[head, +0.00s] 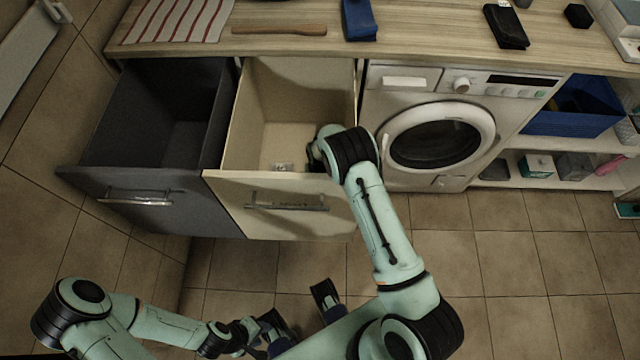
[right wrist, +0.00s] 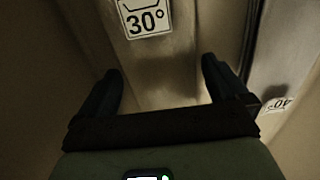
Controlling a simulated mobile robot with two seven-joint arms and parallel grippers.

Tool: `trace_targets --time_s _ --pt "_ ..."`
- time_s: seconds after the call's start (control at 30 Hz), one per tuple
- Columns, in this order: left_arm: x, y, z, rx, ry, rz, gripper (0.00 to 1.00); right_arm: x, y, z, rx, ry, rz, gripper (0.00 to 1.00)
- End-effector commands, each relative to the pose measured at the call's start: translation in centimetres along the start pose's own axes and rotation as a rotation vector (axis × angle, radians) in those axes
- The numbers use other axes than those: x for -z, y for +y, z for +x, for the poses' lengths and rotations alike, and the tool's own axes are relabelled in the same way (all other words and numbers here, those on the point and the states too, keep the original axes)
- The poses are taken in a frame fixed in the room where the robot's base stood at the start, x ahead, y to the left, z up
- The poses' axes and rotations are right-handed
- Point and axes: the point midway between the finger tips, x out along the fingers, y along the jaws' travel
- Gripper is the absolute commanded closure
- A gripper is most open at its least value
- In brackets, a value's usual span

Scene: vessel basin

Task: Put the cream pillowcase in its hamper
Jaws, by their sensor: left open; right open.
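I cannot make out the cream pillowcase in either view. The cream hamper (head: 225,190) is a pulled-out drawer under the counter, open at the top, with a bar handle on its front. My right arm reaches over its right side, and the right gripper is mostly hidden behind its own wrist. In the right wrist view the right gripper (right wrist: 165,90) is open, with nothing seen between its fingers, and a 30° label (right wrist: 145,18) lies ahead of it. My left gripper (head: 300,312) is open and empty, low in front of the hampers.
A dark grey hamper (head: 105,180) is pulled out just left of the cream one. A washing machine (head: 400,110) stands to the right, then shelves with a blue bin (head: 570,122). A striped towel (head: 180,20) and other items lie on the counter.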

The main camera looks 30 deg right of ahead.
Motion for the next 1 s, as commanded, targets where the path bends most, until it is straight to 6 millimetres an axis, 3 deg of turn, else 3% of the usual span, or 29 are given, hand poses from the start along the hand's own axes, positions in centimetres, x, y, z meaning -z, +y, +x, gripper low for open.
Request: trace_targets --time_s 0.3,0.5,0.7,1.0 --pt "0.0 0.2 -0.5 0.0 0.002 0.0 0.57 0.1 -0.1 -6.9 0.004 0.005 0.0 0.0" --pt "0.1 0.3 -0.8 -0.001 0.003 0.001 0.57 0.1 -0.1 -10.2 0.002 0.004 0.0 0.0" --pt "0.1 0.3 -0.8 -0.001 0.003 0.001 0.57 0.0 0.0 -11.6 0.001 0.001 0.0 0.0" --pt "0.1 0.3 -0.8 -0.001 0.003 0.001 0.57 0.0 0.0 -11.6 0.001 0.001 0.0 0.0"
